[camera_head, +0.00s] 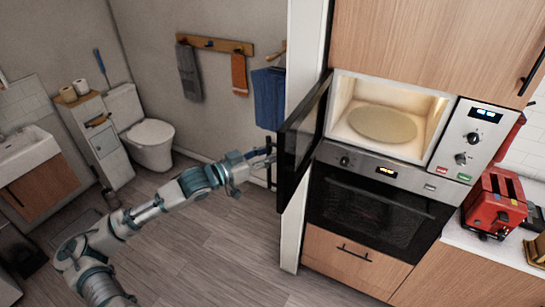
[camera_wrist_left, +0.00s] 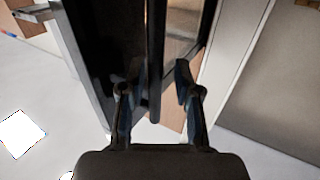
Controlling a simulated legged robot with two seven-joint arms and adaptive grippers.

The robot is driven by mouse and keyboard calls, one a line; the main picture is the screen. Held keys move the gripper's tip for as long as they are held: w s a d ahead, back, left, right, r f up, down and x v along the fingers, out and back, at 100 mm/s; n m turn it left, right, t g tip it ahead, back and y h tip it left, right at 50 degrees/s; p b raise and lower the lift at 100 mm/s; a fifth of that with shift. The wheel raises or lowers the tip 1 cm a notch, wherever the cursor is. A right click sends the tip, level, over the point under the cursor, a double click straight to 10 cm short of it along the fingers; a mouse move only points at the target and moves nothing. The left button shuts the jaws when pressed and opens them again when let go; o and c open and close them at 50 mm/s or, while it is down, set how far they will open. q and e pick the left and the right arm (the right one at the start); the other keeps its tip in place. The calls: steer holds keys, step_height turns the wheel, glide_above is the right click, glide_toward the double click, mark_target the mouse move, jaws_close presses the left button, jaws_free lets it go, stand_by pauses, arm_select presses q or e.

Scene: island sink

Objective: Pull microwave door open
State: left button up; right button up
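The microwave (camera_head: 385,120) is built into the cabinet, and its lit inside with a round plate (camera_head: 383,124) is exposed. Its dark door (camera_head: 301,135) is swung well open toward the left. My left gripper (camera_head: 268,162) is at the door's outer side, by the handle. In the left wrist view, the dark vertical door handle (camera_wrist_left: 155,60) runs between the two fingers of my left gripper (camera_wrist_left: 155,85). The fingers are apart, with gaps seen on both sides of the handle, so they are around it rather than closed on it. My right gripper is not in view.
An oven (camera_head: 375,205) sits below the microwave, with a drawer (camera_head: 355,258) under it. A red toaster (camera_head: 495,203) stands on the counter at right. A white wall edge (camera_head: 301,45) is behind the door. The floor (camera_head: 215,250) at lower left is clear.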

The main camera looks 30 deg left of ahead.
arm_select(q)
steer(key=w+a+f+v, duration=0.1)
steer(key=a+v, duration=0.1)
steer(key=v, duration=1.1)
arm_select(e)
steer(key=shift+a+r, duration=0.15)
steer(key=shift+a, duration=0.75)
